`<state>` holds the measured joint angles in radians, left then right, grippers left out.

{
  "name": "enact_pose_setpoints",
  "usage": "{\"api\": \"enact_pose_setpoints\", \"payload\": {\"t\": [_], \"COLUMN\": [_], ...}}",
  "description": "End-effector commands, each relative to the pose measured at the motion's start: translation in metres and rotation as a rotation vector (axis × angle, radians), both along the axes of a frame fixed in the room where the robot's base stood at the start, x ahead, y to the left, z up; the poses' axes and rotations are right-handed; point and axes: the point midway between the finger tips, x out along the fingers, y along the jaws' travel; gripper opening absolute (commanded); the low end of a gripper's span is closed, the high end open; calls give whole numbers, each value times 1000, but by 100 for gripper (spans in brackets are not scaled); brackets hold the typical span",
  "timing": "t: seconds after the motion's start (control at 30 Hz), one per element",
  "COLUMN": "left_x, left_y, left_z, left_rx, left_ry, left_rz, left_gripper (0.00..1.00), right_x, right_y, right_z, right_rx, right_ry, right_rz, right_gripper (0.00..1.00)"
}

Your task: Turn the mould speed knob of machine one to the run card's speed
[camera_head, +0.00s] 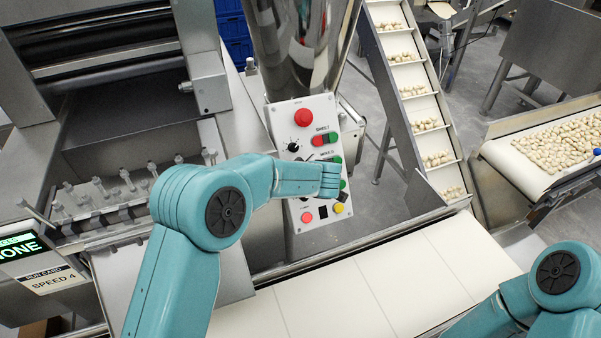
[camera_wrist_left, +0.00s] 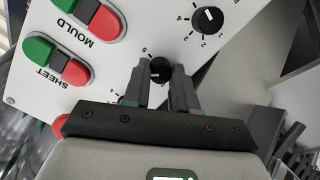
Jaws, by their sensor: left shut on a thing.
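Machine one's white control panel (camera_head: 315,218) faces me in the head view, partly covered by my left arm. In the left wrist view, the panel is upside down. My left gripper (camera_wrist_left: 162,82) is shut there, with its fingers on both sides of a black knob (camera_wrist_left: 159,66). This knob lines up with the MOULD buttons (camera_wrist_left: 85,17). Its pointer and much of its scale are hidden. The run card (camera_head: 52,281) at lower left reads SPEED 4. My right gripper is out of view; only part of its arm shows at lower right.
Another numbered black knob (camera_wrist_left: 207,19) is close to the fingers. SHEET buttons (camera_wrist_left: 56,60) are beside the gripper. A red stop button (camera_head: 303,117) tops the panel. A pale conveyor belt (camera_head: 365,290) runs below, and an inclined conveyor (camera_head: 418,105) carries pasta on the right.

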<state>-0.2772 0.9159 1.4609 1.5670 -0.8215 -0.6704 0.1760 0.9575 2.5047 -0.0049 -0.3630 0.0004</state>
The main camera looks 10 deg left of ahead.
Motion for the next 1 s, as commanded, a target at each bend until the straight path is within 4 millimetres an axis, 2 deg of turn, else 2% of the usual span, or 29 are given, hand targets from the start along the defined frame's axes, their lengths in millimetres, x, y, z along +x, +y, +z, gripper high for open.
{"api": "enact_pose_setpoints", "payload": {"t": [0.63,0.67,0.7,0.73,1.0], "left_x": [0,0,0,0,0], "left_y": [0,0,0,0,0], "left_z": [0,0,0,0,0], "left_rx": [33,33,33,33,32], "left_ry": [22,22,22,22,21], "left_rz": [-24,-24,-24,-24,-24], "left_gripper": [0,36,49,52,52], "right_x": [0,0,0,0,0], "right_y": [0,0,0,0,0], "right_z": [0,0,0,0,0], "right_rx": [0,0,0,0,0], "right_ry": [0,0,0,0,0], "right_rz": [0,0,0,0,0], "right_gripper": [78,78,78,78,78]}}
